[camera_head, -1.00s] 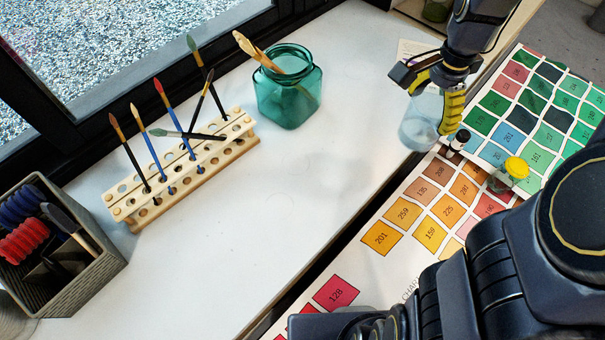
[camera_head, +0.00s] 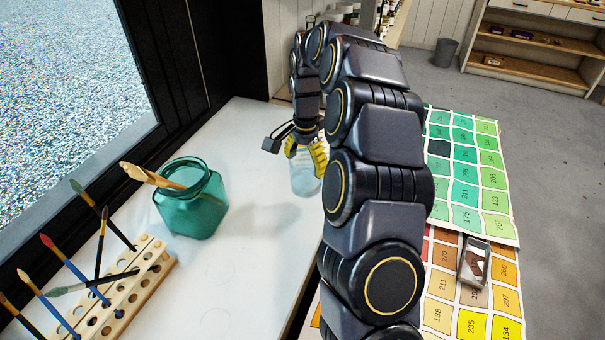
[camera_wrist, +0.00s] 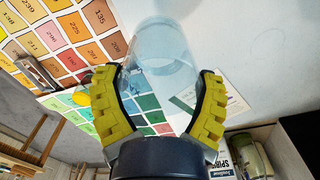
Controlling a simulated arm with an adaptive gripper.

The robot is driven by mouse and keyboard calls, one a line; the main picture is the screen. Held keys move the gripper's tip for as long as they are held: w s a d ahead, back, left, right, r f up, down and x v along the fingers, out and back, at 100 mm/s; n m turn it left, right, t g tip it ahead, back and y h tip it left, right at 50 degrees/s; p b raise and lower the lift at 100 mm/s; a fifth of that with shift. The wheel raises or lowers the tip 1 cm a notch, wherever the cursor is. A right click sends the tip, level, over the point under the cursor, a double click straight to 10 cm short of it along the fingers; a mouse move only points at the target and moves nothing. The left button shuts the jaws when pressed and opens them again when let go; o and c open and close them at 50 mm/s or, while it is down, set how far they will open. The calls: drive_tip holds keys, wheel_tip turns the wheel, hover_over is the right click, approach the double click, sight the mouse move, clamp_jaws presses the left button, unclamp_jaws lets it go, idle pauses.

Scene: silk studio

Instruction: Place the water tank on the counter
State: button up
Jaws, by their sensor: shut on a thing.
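The water tank (camera_head: 306,183) is a clear, pale-blue cylinder. My gripper (camera_head: 306,158) is shut on it, with the yellow fingers around its sides. In the wrist view the tank (camera_wrist: 165,60) fills the space between the two fingers (camera_wrist: 160,105). The counter (camera_head: 255,255) is the long white surface along the window. In the head view the tank appears against the counter's right side, towards the far end. My arm hides part of the counter's right edge, and I cannot tell whether the tank's base touches the surface.
A teal glass jar (camera_head: 192,205) with wooden tools stands on the counter, left of the tank. A wooden rack (camera_head: 130,290) with several brushes is at lower left. Colour charts (camera_head: 470,165) lie right of my arm, with a small clear container (camera_head: 474,262) on them. Counter between jar and tank is clear.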

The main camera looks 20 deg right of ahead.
sight(303, 165)
drive_tip(key=w+f, duration=0.1)
drive_tip(key=f, duration=0.1)
drive_tip(key=w+d+f, duration=0.1)
drive_tip(key=w+f, duration=0.1)
drive_tip(key=shift+w, duration=0.15)
drive_tip(key=shift+f, duration=1.4)
drive_tip(key=shift+f, duration=0.15)
drive_tip(key=o, duration=1.1)
drive_tip(key=shift+c, duration=0.2)
